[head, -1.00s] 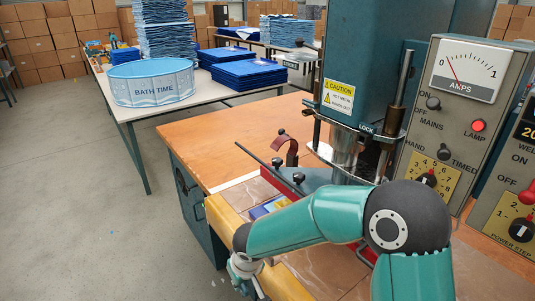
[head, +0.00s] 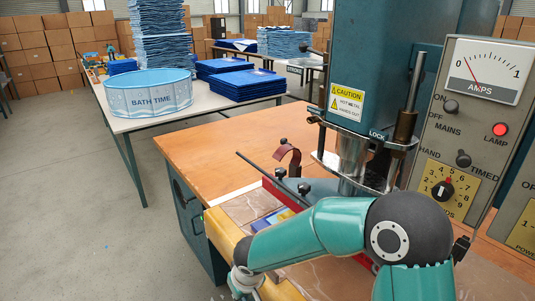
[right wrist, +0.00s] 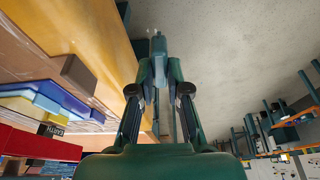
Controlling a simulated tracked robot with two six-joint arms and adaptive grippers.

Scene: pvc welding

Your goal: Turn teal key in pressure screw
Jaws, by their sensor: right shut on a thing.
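My right arm comes in from the right in the head view and bends over the front of the welding bench (head: 215,153). Its gripper (head: 245,286) is low in that view, partly cut off by the bottom edge, by the bench's yellow front edge. In the right wrist view the gripper (right wrist: 160,82) is shut on a narrow grey-teal piece, which looks like the teal key (right wrist: 160,48). The piece stands out beyond the fingertips over the grey floor, beside the yellow edge. I cannot make out the pressure screw. My left gripper is not in view.
The teal welding press (head: 372,60) with its metal rods stands behind my arm. The control panel (head: 470,120) with a lit red lamp is at the right. A blue "BATH TIME" pool (head: 150,96) and blue stacks are on the table behind. Floor at left is clear.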

